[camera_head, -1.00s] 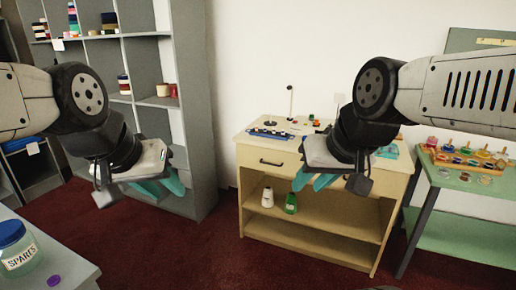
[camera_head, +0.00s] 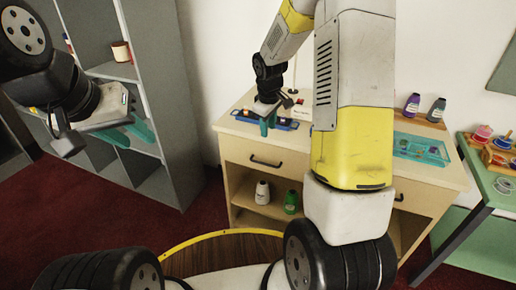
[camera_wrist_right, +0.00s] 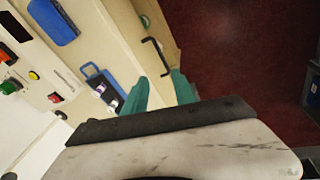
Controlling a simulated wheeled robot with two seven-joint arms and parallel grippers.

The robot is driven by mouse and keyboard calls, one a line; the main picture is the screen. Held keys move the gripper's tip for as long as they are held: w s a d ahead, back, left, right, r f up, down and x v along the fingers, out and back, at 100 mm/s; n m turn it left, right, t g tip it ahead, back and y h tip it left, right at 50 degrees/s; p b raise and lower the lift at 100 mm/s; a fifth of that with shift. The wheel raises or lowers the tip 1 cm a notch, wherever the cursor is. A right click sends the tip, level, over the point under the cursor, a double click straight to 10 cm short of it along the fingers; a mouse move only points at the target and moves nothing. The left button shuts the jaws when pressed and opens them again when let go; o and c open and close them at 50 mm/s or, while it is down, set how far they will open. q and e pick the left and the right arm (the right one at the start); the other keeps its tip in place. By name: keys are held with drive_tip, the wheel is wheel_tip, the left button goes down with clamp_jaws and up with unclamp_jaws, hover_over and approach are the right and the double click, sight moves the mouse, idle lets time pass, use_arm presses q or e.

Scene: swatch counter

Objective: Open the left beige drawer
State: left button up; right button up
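The left beige drawer (camera_head: 263,157) is in the cabinet's upper left front, with a black bar handle (camera_head: 266,162). It looks shut. In the right wrist view the handle (camera_wrist_right: 156,56) lies just beyond the teal fingertips. My right gripper (camera_head: 267,124) is above the counter's front left edge, over the drawer; in its wrist view the gripper (camera_wrist_right: 160,82) has its fingers apart with nothing between them. The handle is not between the fingers. My left gripper (camera_head: 138,136) is open and empty at the left, in front of the grey shelf. My right arm hides the cabinet's middle.
The beige counter top (camera_head: 232,124) carries a blue tray (camera_head: 281,123) close to my right gripper. White (camera_head: 262,191) and green (camera_head: 291,201) bottles stand on the shelf below the drawer. A grey shelf unit (camera_head: 178,120) is at left and a green table (camera_head: 490,190) at right.

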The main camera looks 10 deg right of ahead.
drive_tip(key=n, duration=0.2)
approach(266, 164)
drive_tip(key=shift+n+g, duration=0.4)
drive_tip(key=shift+g, duration=0.1)
drive_tip(key=f, duration=0.2)
drive_tip(key=w+f, duration=0.1)
drive_tip(key=f, duration=0.2)
drive_tip(key=w+f, duration=0.1)
drive_tip(key=f, duration=0.1)
drive_tip(key=shift+w+d+f, duration=0.1)
drive_tip(key=shift+d+f, duration=0.15)
drive_tip(key=shift+d, duration=0.1)
clamp_jaws()
